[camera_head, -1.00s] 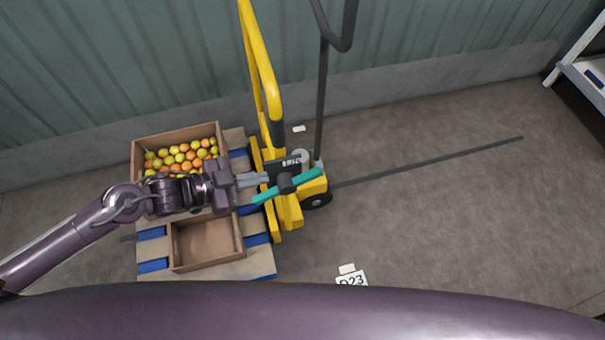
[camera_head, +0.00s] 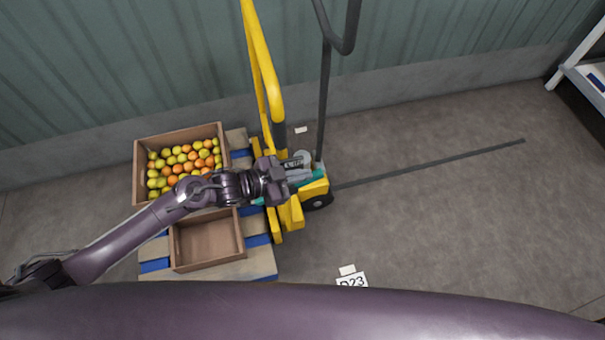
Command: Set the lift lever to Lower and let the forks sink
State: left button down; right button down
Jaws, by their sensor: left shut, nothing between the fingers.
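The yellow pallet lifter (camera_head: 291,215) stands in the middle, at the right end of a loaded pallet (camera_head: 262,262). Its teal lift lever (camera_head: 316,181) sits slanted on top of the yellow body. My left gripper (camera_head: 306,176) is shut and empty, over the lever. Its wrist and fingers hide the middle of the lever and part of the dark label plate (camera_head: 293,163). I cannot tell whether the fingers touch the lever. The forks are hidden by the pallet and my arm. My right gripper is not in view.
A dark handle (camera_head: 323,105) rises behind the lever. A floor sign (camera_head: 352,280) lies in front. The floor at the right is largely clear.

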pick_arm(q)
jog(key=shift+w+d+f, duration=0.2)
jog(key=shift+w+f, duration=0.05)
jog(key=shift+f, duration=0.3)
